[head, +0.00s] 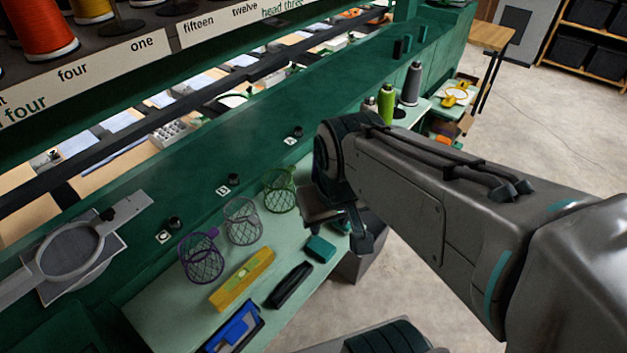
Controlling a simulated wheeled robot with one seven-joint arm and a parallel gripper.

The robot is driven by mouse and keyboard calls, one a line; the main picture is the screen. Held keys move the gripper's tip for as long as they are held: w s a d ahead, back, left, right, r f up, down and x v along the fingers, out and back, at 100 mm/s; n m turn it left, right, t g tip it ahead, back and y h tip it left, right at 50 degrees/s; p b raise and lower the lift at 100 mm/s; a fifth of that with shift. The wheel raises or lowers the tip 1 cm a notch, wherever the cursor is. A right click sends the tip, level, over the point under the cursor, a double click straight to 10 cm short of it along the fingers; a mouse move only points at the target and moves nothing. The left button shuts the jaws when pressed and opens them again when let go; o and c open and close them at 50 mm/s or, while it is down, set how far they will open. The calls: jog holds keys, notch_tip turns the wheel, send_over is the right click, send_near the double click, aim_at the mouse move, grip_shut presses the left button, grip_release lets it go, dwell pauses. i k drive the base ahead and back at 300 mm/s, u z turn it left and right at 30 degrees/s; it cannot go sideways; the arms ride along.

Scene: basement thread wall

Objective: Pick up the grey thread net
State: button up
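The grey thread net (243,222), an open mesh cup, stands on the pale green shelf (185,318) against the green machine front. A purple net (201,259) stands to its left and a green net (280,191) to its right. My gripper (345,228) hangs at the end of my arm, to the right of the green net and apart from the grey one. Its fingers are partly hidden by my own arm and wrist, so their opening is unclear. I see nothing held in it.
On the shelf before the nets lie a yellow level (243,279), a black long object (291,286), a teal block (320,248) and a blue item (236,328). Thread cones (411,83) stand farther right. A hoop frame (70,250) is at left. Floor (540,130) is open at right.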

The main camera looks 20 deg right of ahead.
aim_at(252, 218)
jog(key=z, duration=1.25)
jog(key=k, duration=0.75)
jog(key=u, duration=0.15)
